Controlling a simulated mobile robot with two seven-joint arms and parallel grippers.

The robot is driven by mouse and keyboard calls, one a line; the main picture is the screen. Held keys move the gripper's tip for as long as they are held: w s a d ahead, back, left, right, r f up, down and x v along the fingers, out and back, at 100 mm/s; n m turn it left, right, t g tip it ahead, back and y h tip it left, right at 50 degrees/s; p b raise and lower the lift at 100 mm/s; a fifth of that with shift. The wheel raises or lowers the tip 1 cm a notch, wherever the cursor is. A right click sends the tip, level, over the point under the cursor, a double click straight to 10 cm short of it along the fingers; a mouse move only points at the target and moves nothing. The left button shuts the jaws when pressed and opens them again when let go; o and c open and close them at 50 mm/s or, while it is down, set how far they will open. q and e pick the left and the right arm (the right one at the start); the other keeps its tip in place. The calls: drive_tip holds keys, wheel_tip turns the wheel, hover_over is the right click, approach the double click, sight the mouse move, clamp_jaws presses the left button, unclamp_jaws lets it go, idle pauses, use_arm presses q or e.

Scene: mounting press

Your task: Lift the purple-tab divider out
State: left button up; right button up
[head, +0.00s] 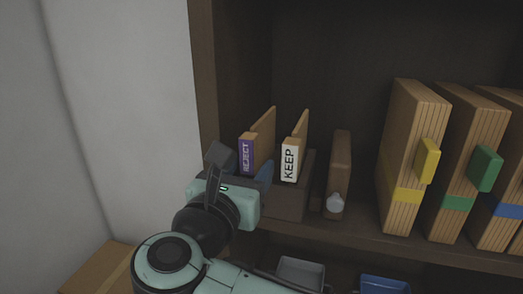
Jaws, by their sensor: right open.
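The purple-tab divider (263,130) is a thin wooden board, upright on the shelf, with a purple REJECT tab on its front edge. My right gripper (242,164) is just in front of it, open, with one finger left of the tab and the other to its lower right. The gripper body hides the divider's lower part, and I cannot tell whether the fingers touch it. To the right stands a similar divider with a white KEEP tab (290,163). My left gripper is not in view.
A low wooden block or holder (288,202) stands under the dividers. To the right are a narrow brown upright piece (340,160) with a grey knob and thick wooden files with yellow (428,160), green and blue marks. The cabinet's side wall (204,90) is close on the left. Bins sit below.

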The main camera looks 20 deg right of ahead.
sight(262, 157)
drive_tip(key=p+x, duration=0.1)
drive_tip(key=x, duration=0.4)
drive_tip(key=shift+w+a+p, duration=0.15)
drive_tip(key=shift+w+p, duration=0.05)
drive_tip(key=shift+p, duration=0.1)
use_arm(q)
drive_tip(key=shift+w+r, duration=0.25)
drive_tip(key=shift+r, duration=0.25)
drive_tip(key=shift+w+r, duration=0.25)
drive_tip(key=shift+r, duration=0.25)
use_arm(e)
drive_tip(key=shift+s, duration=0.15)
drive_tip(key=shift+c, duration=1.3)
clamp_jaws()
